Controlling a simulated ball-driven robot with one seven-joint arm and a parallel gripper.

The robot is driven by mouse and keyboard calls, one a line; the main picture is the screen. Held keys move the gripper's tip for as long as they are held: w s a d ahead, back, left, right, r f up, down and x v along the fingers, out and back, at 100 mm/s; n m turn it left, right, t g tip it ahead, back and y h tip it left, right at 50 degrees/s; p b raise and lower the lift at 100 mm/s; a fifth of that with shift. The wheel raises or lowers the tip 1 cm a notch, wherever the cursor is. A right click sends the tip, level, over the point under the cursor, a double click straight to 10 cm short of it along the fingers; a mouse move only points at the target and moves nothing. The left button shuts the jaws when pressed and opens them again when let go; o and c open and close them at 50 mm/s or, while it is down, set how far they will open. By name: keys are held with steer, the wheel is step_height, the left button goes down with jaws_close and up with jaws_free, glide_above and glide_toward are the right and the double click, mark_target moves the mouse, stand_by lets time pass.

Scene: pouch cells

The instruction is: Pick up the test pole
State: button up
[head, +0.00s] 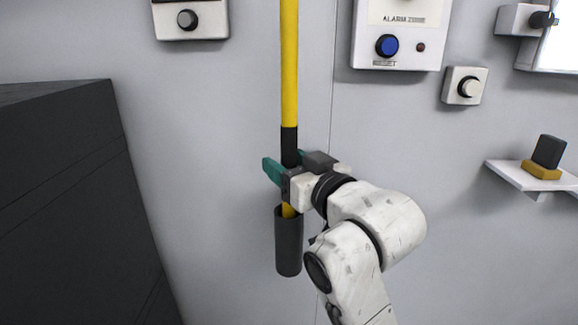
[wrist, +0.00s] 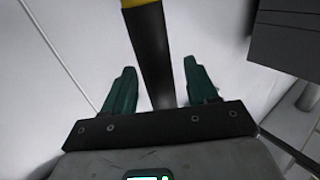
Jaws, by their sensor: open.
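The test pole (head: 289,70) is yellow with a black grip band and stands upright against the wall. Its lower end sits in a dark tubular holder (head: 288,245). My gripper (head: 284,165) is at the black band, with green fingers on either side of the pole. In the wrist view, the pole's black section (wrist: 152,60) runs between my two open fingers (wrist: 160,85), with a gap visible on each side. The fingers do not appear to touch it. The part of the pole behind my gripper body is hidden in the head view.
A dark cabinet (head: 60,200) stands at the left. The wall carries an alarm box (head: 400,55) with a blue button, a round-knob box (head: 464,86) and another box (head: 190,20) at upper left. A small shelf (head: 515,178) at right holds a dark block on a yellow base (head: 541,170).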

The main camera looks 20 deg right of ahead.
jaws_close()
stand_by(0.5)
steer(key=shift+r, duration=0.15)
